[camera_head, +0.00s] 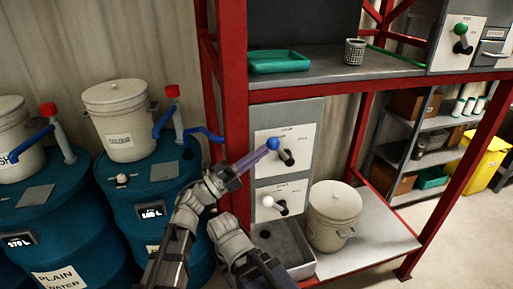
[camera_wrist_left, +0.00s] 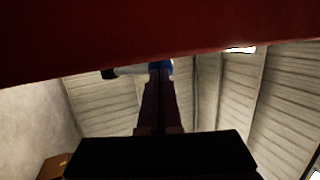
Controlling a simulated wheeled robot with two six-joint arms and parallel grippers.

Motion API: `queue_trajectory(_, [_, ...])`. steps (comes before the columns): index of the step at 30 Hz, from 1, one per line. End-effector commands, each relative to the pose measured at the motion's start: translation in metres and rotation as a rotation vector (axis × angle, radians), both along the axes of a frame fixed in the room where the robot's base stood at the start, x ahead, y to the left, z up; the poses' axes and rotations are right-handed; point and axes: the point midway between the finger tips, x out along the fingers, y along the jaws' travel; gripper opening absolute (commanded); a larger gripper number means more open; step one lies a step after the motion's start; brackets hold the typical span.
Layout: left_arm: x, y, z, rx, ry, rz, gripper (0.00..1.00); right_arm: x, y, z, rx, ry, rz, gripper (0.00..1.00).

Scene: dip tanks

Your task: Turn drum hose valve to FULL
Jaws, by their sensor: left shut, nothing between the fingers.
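A valve with a blue ball knob (camera_head: 273,144) on a dark lever sits on the upper white panel (camera_head: 298,136) of the grey cabinet. Its small lettering is unreadable. My left gripper (camera_head: 266,150) reaches up from the lower left, with its long purple fingers shut and empty, their tips at or very near the blue knob. In the left wrist view the fingertips (camera_wrist_left: 159,72) overlap the blue knob (camera_wrist_left: 166,66); touching cannot be told. A second lever with a white knob (camera_head: 268,201) sits on the lower panel. My right gripper's fingers do not show.
A red frame post (camera_head: 234,80) stands just left of the panels; a red beam (camera_wrist_left: 150,38) crosses the left wrist view. Blue drums (camera_head: 150,190) with hoses stand left. A lidded bucket (camera_head: 333,215) stands right of the cabinet. A teal tray (camera_head: 280,61) lies on the shelf above.

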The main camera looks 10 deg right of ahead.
Motion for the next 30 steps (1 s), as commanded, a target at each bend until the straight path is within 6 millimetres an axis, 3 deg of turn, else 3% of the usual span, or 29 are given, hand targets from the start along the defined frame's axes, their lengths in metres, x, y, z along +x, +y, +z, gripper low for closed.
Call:
queue_trajectory(1, [0.0, -0.002, 0.018, 0.037, 0.001, 0.001, 0.0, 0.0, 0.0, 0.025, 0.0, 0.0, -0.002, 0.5])
queue_trajectory(3, [0.0, -0.005, 0.021, 0.084, 0.003, 0.001, 0.0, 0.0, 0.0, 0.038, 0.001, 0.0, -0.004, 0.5])
queue_trajectory(11, [0.001, -0.019, 0.03, 0.11, 0.004, -0.001, 0.0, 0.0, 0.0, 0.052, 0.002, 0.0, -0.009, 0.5])
queue_trajectory(18, [0.001, -0.033, 0.048, 0.204, 0.007, -0.001, 0.0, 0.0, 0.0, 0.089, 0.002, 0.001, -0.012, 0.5])
queue_trajectory(30, [0.002, -0.046, 0.047, 0.242, 0.009, 0.0, 0.0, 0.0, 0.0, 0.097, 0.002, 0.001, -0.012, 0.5])
